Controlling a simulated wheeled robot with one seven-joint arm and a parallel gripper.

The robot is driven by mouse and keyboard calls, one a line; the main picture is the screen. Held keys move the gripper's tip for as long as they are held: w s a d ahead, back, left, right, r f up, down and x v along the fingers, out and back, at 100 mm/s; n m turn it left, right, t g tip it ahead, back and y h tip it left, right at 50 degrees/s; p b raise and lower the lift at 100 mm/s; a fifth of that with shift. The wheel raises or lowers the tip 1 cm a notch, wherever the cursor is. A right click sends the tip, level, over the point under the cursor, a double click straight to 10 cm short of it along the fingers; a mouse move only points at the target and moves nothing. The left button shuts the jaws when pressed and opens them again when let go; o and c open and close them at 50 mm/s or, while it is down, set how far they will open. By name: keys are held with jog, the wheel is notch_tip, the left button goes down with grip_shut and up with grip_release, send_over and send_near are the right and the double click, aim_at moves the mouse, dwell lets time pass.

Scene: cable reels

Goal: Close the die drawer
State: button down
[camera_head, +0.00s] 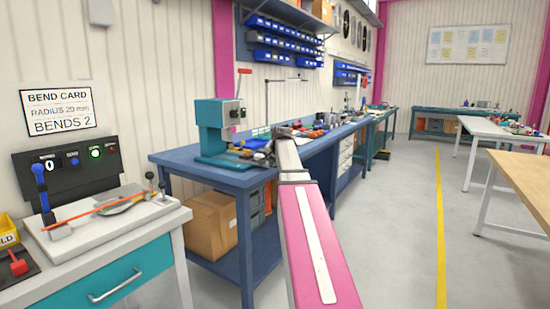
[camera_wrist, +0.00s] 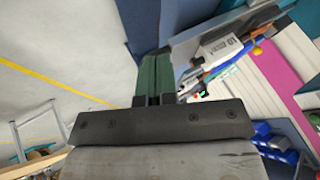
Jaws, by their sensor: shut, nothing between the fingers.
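A teal drawer (camera_head: 118,283) with a silver bar handle sits under the white bench top at the lower left of the head view. It carries no readable label. Its front looks close to the cabinet edge, but its lower part is cut off, and I cannot tell how far out it stands. My gripper (camera_wrist: 155,62) shows in the wrist view with its dark green fingers together and nothing between them. In the head view my pink arm reaches forward toward the blue workbench, and the gripper's fingers are not clear there. The teal drawer is well left of my arm.
The white bench top (camera_head: 105,240) carries a bending station with levers and an orange rod. A blue workbench (camera_head: 225,177) with a teal press (camera_head: 215,130) stands beyond it, a cardboard box (camera_head: 210,225) below. Grey floor (camera_head: 395,240) is open right of my arm; a wooden table (camera_head: 528,180) stands far right.

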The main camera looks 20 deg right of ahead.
jog(key=shift+x, duration=1.05)
jog(key=w+a, duration=0.1)
jog(key=w, duration=0.1)
jog(key=w+a, duration=0.4)
jog(key=shift+w, duration=0.3)
jog(key=shift+w+a, duration=0.25)
jog(key=shift+a, duration=0.05)
